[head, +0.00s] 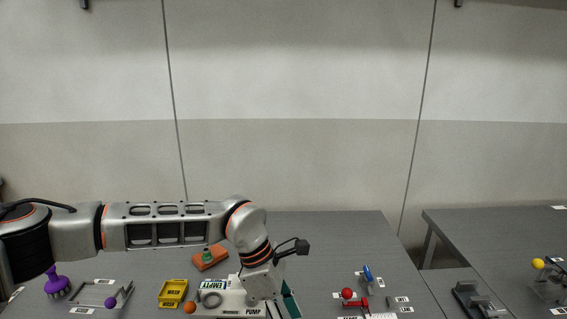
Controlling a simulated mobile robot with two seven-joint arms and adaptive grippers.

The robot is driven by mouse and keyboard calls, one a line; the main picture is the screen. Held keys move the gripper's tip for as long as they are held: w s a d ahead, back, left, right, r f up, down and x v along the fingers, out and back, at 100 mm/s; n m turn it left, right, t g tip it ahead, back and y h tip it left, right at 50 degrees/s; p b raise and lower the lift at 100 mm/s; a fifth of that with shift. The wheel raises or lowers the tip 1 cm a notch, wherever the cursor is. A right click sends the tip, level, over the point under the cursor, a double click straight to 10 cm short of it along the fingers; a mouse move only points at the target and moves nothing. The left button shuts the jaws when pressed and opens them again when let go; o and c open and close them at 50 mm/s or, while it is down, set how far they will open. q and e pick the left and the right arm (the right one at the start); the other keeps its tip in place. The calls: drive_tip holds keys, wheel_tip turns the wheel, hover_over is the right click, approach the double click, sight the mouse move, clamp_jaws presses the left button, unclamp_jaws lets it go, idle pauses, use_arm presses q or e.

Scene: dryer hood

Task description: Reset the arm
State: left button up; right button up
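My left arm reaches in from the left across the back of the grey table. Its wrist bends down near the middle, and the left gripper (262,286) hangs over the white pump unit (233,299), which carries an "EMPTY" label and a "PUMP" label. The gripper is seen from behind and above. Its fingertips cannot be made out, so I cannot tell whether it is open or touching the unit. My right gripper is not in view.
A yellow bin (172,292), an orange block (209,258), an orange ball (189,307) and a purple brush (56,283) lie to the left. A red-knobbed handle (347,294) and a blue-handled tool (367,274) lie to the right. A second table (490,240) stands at far right.

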use_arm(q)
drive_tip(key=s+d+r+n+g+h, duration=0.1)
drive_tip(key=s+d+r+h, duration=0.4)
drive_tip(key=d, duration=0.4)
drive_tip(key=s+d+r+n+g+h, duration=0.1)
drive_tip(key=s+d+r+g+h, duration=0.2)
drive_tip(key=s+d, duration=0.5)
drive_tip(key=w+r+n+t+h, duration=0.3)
drive_tip(key=r+n+t+h, duration=0.55)
drive_tip(key=r, duration=0.55)
drive_tip(key=w+a+n+t+y, duration=0.8)
drive_tip(key=w+a+n+t, duration=0.4)
drive_tip(key=a+n+t, duration=0.6)
drive_tip(key=w+a+f+n+g+y, duration=0.1)
drive_tip(key=a+f+n+g+y, duration=0.2)
drive_tip(key=a+f+n+y, duration=0.95)
drive_tip(key=s+a+f+n+g+y, duration=0.6)
drive_tip(key=s+a+f+g, duration=0.5)
drive_tip(key=s+a+f, duration=1.2)
drive_tip(key=w+d+f+n+t+h, duration=0.1)
drive_tip(key=d+f+n+t+h, duration=0.1)
drive_tip(key=d+f+h, duration=0.2)
drive_tip(key=w+d+f+n+t+h, duration=0.1)
drive_tip(key=d+f+h, duration=0.3)
drive_tip(key=d+f, duration=0.4)
drive_tip(key=w+d+t, duration=0.1)
drive_tip(key=d, duration=0.1)
drive_tip(key=shift+w+d+f+n, duration=0.3)
drive_tip(key=shift+d+f+n, duration=0.05)
drive_tip(key=shift+d+n, duration=0.05)
